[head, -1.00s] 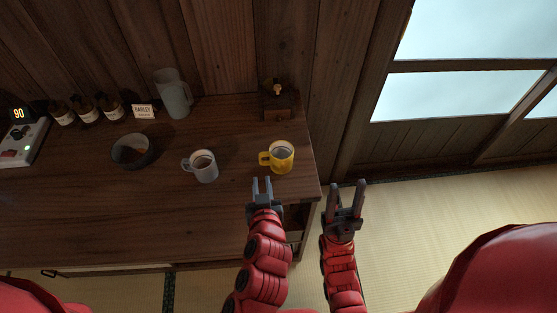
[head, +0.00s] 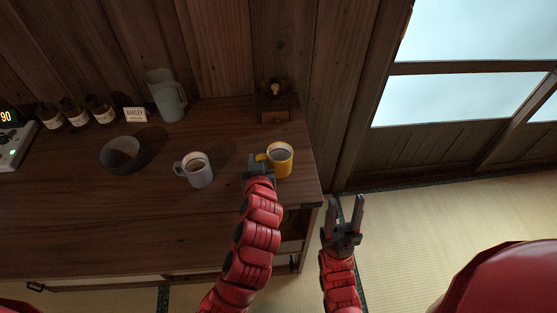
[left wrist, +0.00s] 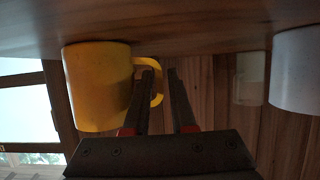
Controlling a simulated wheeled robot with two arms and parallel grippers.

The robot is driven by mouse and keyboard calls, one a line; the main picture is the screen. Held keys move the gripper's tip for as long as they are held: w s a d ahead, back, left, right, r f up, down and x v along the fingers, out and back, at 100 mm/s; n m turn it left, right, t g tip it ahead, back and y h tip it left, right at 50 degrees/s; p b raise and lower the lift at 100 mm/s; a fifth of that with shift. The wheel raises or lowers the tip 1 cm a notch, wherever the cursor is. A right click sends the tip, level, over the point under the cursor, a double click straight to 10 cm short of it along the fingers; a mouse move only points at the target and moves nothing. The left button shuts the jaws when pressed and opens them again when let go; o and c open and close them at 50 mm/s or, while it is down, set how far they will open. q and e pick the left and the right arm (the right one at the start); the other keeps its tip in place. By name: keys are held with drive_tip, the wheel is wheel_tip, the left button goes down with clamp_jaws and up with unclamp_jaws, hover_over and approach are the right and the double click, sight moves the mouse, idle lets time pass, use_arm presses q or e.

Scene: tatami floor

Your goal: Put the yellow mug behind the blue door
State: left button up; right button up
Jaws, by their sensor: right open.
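The yellow mug (head: 280,161) stands upright on the right end of the wooden table, with dark liquid inside and its handle toward the left. My left gripper (head: 258,167) is at the handle side. In the left wrist view the yellow mug (left wrist: 95,88) appears upside down, and its handle shows partly between the fingers of my left gripper (left wrist: 162,80). A gap shows between the fingers, so they look open; I cannot tell whether they touch the handle. My right gripper (head: 349,205) is open and empty, off the table's right edge. No blue door is visible.
A white mug (head: 199,171) stands left of my left gripper. A dark bowl (head: 121,154), a grey pitcher (head: 168,98), a label card (head: 134,115), several bottles and a small wooden grinder (head: 275,105) are further back. Tatami floor (head: 430,235) is clear at right.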

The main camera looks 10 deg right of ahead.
use_arm(q)
drive_tip(key=shift+x, duration=1.45)
drive_tip(key=shift+s, duration=0.1)
clamp_jaws()
